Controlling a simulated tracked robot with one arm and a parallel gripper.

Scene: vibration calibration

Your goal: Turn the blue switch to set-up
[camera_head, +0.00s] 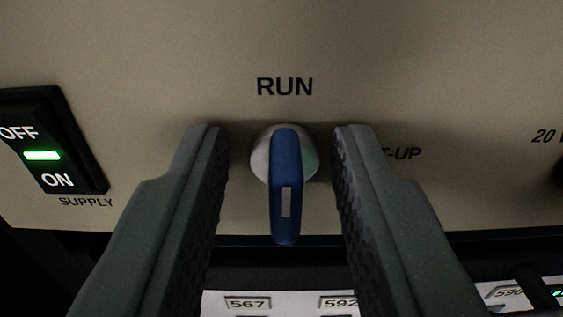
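The blue switch (286,190) is a blue handle on a round pale knob, on a beige panel (420,60). Its handle stands upright in the picture, under the word RUN (285,87). A white mark shows on the handle's lower part. The set-up label (405,153) is to the right of the switch, partly hidden by my right finger. My gripper (280,150) is open, with one dark finger on each side of the switch. A gap shows between the handle and each finger.
A black supply rocker switch (55,140) with OFF and ON and a lit green bar is at the left. Numbered labels (248,303) show below the panel's lower edge.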

